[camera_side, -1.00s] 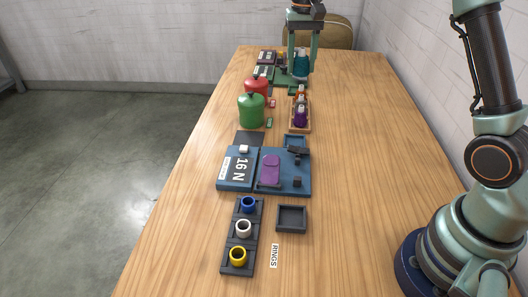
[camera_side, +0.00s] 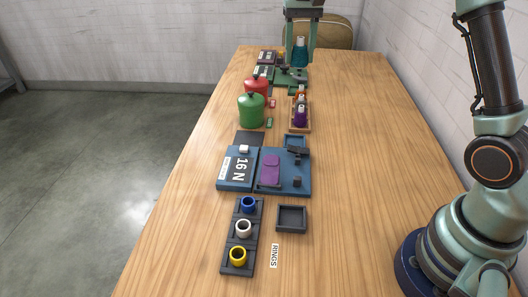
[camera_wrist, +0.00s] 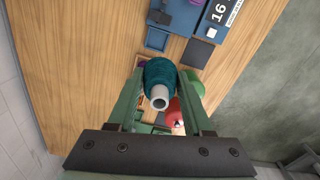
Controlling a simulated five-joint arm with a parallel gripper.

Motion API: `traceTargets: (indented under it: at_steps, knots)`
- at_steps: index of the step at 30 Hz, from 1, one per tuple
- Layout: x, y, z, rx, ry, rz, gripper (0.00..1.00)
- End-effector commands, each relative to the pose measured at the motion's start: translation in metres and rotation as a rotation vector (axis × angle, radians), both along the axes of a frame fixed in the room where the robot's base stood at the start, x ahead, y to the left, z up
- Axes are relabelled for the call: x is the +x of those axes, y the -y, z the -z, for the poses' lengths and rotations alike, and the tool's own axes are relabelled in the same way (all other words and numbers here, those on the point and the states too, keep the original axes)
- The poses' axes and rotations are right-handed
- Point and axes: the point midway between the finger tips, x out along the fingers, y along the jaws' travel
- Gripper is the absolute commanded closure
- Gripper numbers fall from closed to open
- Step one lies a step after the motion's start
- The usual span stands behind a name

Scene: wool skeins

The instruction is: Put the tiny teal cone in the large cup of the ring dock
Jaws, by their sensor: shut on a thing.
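The teal cone (camera_side: 300,50), wound with teal yarn, is between the two fingers of my gripper (camera_side: 300,61) at the far end of the table. My gripper is shut on it and holds it above the far boards. In the wrist view the teal cone (camera_wrist: 161,78) shows its pale hollow end towards the camera, with a finger on each side. A dark strip (camera_side: 251,262) beside the RINGS label, at the near end, carries a blue ring (camera_side: 248,204), a white ring (camera_side: 243,228) and a yellow ring (camera_side: 238,256). I cannot tell which cup is large.
A red canister (camera_side: 256,86) and a green canister (camera_side: 251,110) stand at the left edge. A wooden tray (camera_side: 300,129) holds orange and purple cones.

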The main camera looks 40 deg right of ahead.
Motion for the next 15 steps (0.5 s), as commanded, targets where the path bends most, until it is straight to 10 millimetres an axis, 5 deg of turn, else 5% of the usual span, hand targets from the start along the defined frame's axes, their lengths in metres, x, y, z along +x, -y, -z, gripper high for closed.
traceTargets:
  at_steps: [8,15]
  knots:
    - [-0.034,-0.074,0.039,0.000,-0.006,-0.168,1.00]
    - [-0.086,-0.134,0.080,0.000,-0.004,-0.332,1.00]
